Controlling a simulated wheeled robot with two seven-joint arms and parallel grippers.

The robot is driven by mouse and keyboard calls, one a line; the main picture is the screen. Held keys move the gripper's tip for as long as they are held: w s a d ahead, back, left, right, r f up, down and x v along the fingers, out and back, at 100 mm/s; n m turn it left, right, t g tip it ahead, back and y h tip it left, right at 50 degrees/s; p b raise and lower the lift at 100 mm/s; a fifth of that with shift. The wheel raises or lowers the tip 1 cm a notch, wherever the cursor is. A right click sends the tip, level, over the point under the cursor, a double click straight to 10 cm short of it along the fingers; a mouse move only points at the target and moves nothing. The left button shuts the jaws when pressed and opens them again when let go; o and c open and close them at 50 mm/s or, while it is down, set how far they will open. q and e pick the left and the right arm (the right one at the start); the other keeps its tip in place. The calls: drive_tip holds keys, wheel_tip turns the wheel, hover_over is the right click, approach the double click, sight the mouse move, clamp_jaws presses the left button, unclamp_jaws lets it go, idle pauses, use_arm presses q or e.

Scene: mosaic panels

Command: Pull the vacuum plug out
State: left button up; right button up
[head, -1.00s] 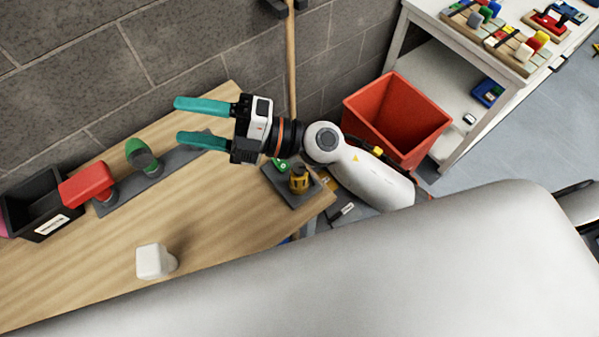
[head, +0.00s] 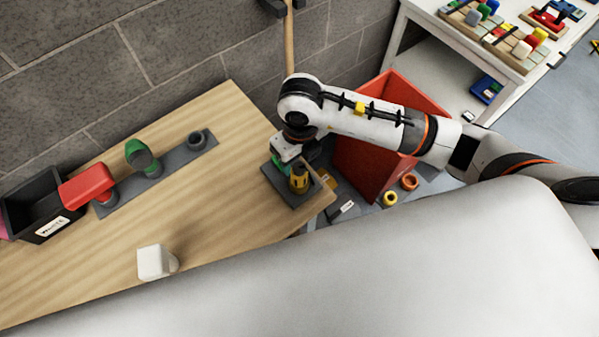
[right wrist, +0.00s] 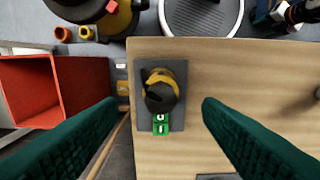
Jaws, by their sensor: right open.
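The plug (head: 299,178), yellow with a dark rounded top, stands on a dark plate (head: 292,203) at the table's right end in the head view. In the right wrist view the plug (right wrist: 160,90) sits upright on its plate, with a small green switch (right wrist: 161,125) just below it. My right gripper (head: 281,163) points down over the plate, beside the plug, its fingers mostly hidden in the head view. In the right wrist view the open gripper (right wrist: 160,103) has one finger either side of the plug, apart from it. My left gripper is not in view.
A red bin (head: 375,165) stands on the floor right of the table. A grey strip (head: 172,175) on the table carries a red piece, a green piece and a ring. A white block (head: 155,262) and a black box (head: 38,215) are further left. The middle table is clear.

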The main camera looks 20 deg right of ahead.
sight(299, 167)
idle(0.3)
wheel_tip(299, 167, down, 8)
drive_tip(key=b, duration=0.6)
drive_tip(key=shift+w+r, duration=0.1)
drive_tip(key=shift+r, duration=0.1)
drive_tip(key=shift+f+b, duration=0.65)
drive_tip(key=shift+f, duration=0.1)
idle(0.4)
drive_tip(key=c, duration=1.3)
drive_tip(key=shift+r+p, duration=2)
drive_tip(key=shift+r, duration=1.1)
